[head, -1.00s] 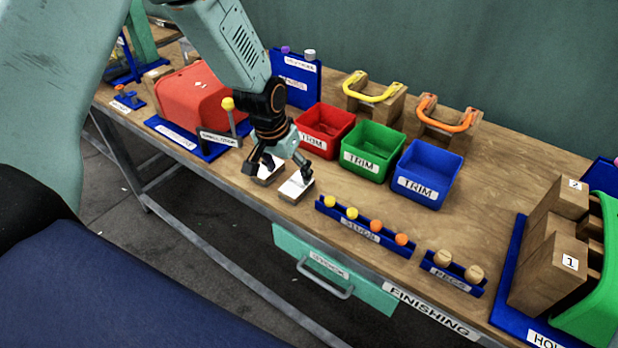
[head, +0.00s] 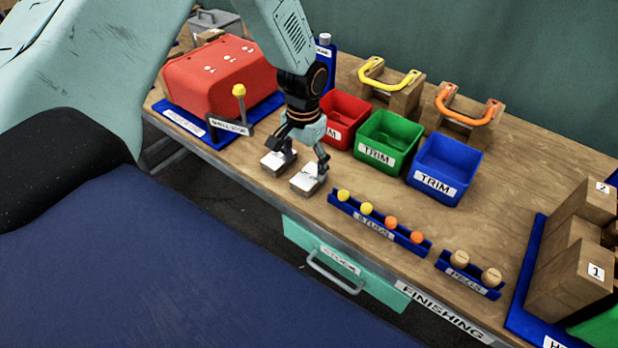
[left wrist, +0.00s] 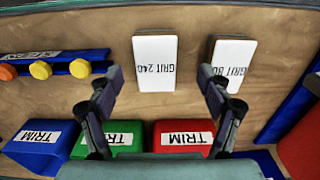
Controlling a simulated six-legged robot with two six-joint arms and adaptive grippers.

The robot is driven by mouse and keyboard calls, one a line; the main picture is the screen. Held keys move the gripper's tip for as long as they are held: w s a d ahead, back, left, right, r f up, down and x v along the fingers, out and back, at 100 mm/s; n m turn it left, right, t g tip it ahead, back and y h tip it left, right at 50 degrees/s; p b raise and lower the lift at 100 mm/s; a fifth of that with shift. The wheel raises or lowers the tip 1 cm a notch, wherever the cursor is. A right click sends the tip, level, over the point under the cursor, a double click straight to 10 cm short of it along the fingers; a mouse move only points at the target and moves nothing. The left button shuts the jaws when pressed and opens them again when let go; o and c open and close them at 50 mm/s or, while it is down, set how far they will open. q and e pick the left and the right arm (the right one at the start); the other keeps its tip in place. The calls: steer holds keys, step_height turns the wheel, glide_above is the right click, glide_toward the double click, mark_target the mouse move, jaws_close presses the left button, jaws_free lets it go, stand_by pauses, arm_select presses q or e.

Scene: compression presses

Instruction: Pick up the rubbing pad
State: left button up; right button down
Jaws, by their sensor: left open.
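Two white-topped rubbing pads lie side by side on the wooden bench near its front edge. In the left wrist view one reads GRIT 240 (left wrist: 155,62) and the other, partly behind a finger, reads GRIT 80 (left wrist: 232,62). In the head view the GRIT 240 pad (head: 308,179) is the right one and the GRIT 80 pad (head: 275,161) the left one. My left gripper (head: 303,157) points down over the pads, open and empty. In the wrist view its fingers (left wrist: 160,78) frame the GRIT 240 pad's near end. My right gripper is not in view.
Red (head: 346,108), green (head: 391,130) and blue (head: 436,182) TRIM bins stand behind the pads. A blue stud rack (head: 380,229) lies to the right. A red press (head: 215,85) with a yellow-knobbed lever (head: 240,92) stands left. A teal drawer (head: 330,262) is below.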

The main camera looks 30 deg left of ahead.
mark_target(309, 175)
arm_select(q)
steer(key=f, duration=0.2)
steer(key=w+f, duration=0.1)
steer(key=shift+d+f, duration=0.25)
steer(key=shift+d, duration=0.1)
steer(key=shift+s+d+f, duration=0.1)
steer(key=shift+d+f, duration=0.05)
steer(key=shift+f, duration=0.05)
steer(key=shift+f, duration=0.1)
steer(key=shift+a, duration=0.25)
steer(key=c, duration=0.3)
steer(key=shift+d, duration=0.2)
steer(key=c, duration=0.4)
steer(key=shift+a, duration=0.1)
steer(key=c, duration=0.5)
